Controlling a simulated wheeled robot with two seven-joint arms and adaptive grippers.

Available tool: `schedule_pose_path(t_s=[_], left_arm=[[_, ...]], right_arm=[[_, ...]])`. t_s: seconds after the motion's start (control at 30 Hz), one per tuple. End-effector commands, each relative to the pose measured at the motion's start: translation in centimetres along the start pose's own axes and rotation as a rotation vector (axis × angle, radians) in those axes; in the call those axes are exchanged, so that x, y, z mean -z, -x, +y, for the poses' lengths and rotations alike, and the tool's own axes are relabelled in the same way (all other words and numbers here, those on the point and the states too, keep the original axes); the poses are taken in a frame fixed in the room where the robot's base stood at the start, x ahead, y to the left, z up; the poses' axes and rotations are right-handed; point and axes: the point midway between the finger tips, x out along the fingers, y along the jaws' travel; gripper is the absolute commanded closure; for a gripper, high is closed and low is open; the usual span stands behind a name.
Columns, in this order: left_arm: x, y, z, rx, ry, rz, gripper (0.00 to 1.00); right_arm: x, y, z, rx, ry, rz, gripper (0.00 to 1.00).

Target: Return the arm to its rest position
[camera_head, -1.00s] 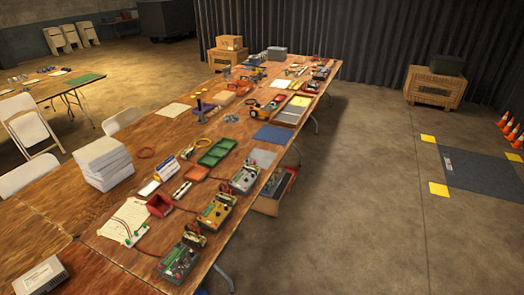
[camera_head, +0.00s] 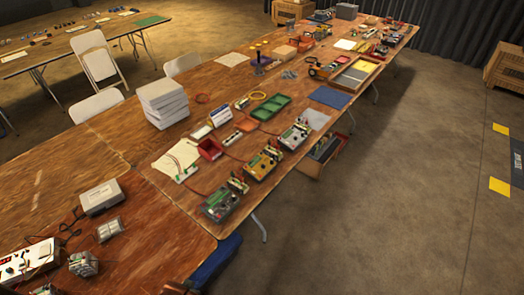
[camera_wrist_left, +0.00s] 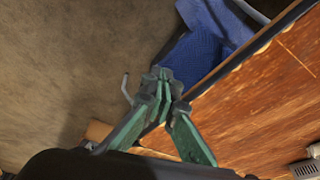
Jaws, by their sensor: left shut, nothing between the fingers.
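My left gripper (camera_wrist_left: 162,80) shows in the left wrist view with its green fingers drawn together. It is shut and holds nothing. It appears beside the edge of the wooden table (camera_wrist_left: 270,100), over the concrete floor side. Something blue (camera_wrist_left: 195,55) lies beyond the fingertips, next to the table edge. In the head view no gripper shows. A blue shape (camera_head: 215,262) stands by the near table's edge there; I cannot tell exactly what it is.
A long wooden table (camera_head: 150,135) carries several boxed instruments, such as a yellow one (camera_head: 262,164), red and green trays, and a stack of white boxes (camera_head: 163,103). Folding chairs (camera_head: 97,60) stand behind it. Concrete floor (camera_head: 400,200) is open on the right.

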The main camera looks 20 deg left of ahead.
Motion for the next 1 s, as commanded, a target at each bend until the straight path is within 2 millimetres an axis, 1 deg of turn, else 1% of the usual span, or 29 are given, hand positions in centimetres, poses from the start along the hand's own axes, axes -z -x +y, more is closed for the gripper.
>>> schedule_pose_path(t_s=[0.03, 0.07, 0.17, 0.27, 0.3, 0.37, 0.4, 0.47, 0.5, 0.57, 0.6, 0.67, 0.7, 0.77, 0.8, 0.9, 1.0], left_arm=[[-0.5, -1.7, 0.2, -0.003, -0.002, -0.01, 1.0], [-0.7, -2.7, 0.3, -0.004, -0.004, -0.013, 1.0], [-1.9, -6.4, 0.8, -0.01, -0.01, -0.029, 1.0], [-3.9, -11.2, 1.4, -0.018, -0.018, -0.048, 1.0], [-5.0, -13.3, 1.7, -0.021, -0.022, -0.056, 1.0], [-6.8, -16.5, 2.2, -0.026, -0.028, -0.071, 1.0], [-8.2, -18.5, 2.5, -0.029, -0.032, -0.079, 1.0], [-10.4, -21.3, 2.9, -0.033, -0.039, -0.092, 1.0], [-12.0, -23.0, 3.1, -0.036, -0.043, -0.102, 1.0], [-14.6, -25.4, 3.5, -0.041, -0.05, -0.114, 1.0], [-16.3, -26.8, 3.8, -0.043, -0.055, -0.124, 1.0], [-19.1, -28.7, 4.1, -0.047, -0.062, -0.137, 1.0], [-21.0, -29.8, 4.2, -0.05, -0.067, -0.146, 1.0], [-23.8, -31.2, 4.4, -0.053, -0.074, -0.158, 1.0], [-25.5, -31.9, 4.5, -0.055, -0.078, -0.166, 1.0], [-29.2, -33.0, 4.6, -0.059, -0.088, -0.18, 1.0], [-31.8, -33.5, 4.6, -0.062, -0.095, -0.19, 1.0]], right_arm=[[0.0, -0.2, 0.0, 0.0, 0.0, 0.0, 0.67], [-0.1, -0.3, 0.0, 0.0, 0.0, -0.001, 0.67], [-0.1, -0.5, 0.0, 0.0, 0.0, -0.001, 0.67], [-0.2, -0.9, -0.1, 0.001, 0.0, -0.002, 0.67], [-0.2, -1.1, -0.1, 0.001, 0.0, -0.002, 0.67], [-0.3, -1.3, -0.1, 0.001, 0.0, -0.003, 0.67], [-0.3, -1.5, -0.1, 0.001, 0.0, -0.003, 0.67], [-0.4, -1.7, -0.1, 0.001, 0.0, -0.004, 0.67], [-0.4, -1.9, -0.1, 0.001, 0.0, -0.004, 0.67], [-0.5, -2.1, -0.2, 0.001, 0.0, -0.005, 0.67], [-0.5, -2.3, -0.2, 0.001, 0.0, -0.005, 0.67], [-0.5, -2.5, -0.2, 0.002, 0.0, -0.005, 0.67], [-0.6, -2.7, -0.2, 0.002, 0.0, -0.006, 0.67], [-0.6, -2.9, -0.2, 0.002, 0.0, -0.006, 0.67], [-0.7, -3.0, -0.2, 0.002, 0.0, -0.007, 0.67], [-0.7, -3.3, -0.3, 0.002, 0.0, -0.007, 0.67], [-0.8, -3.4, -0.3, 0.002, 0.0, -0.008, 0.67]])
